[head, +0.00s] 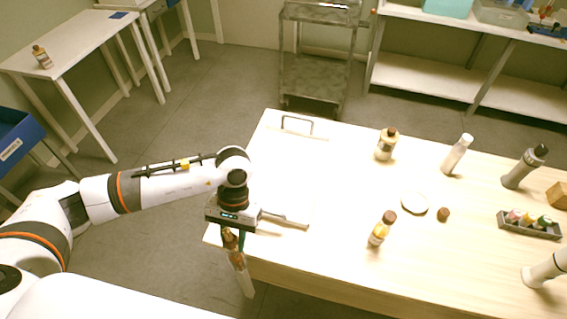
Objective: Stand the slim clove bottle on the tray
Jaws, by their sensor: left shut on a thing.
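My left gripper (229,228) points down just off the left edge of the wooden table and is shut on a slim brown bottle (236,257). The bottle hangs roughly upright, its upper part between the fingers; its label cannot be read. A white tray (290,172) with a grey handle at its far and near ends lies on the table's left part, to the right of my gripper. The tray looks empty. My left forearm hides a little of its left side.
The table (345,262) also bears a cream bottle (385,147), an amber bottle (380,232), a white disc (414,203), a small brown cap (443,214), a white bottle (456,156), a grey bottle (521,169) and a dark rack (530,226) of small vials.

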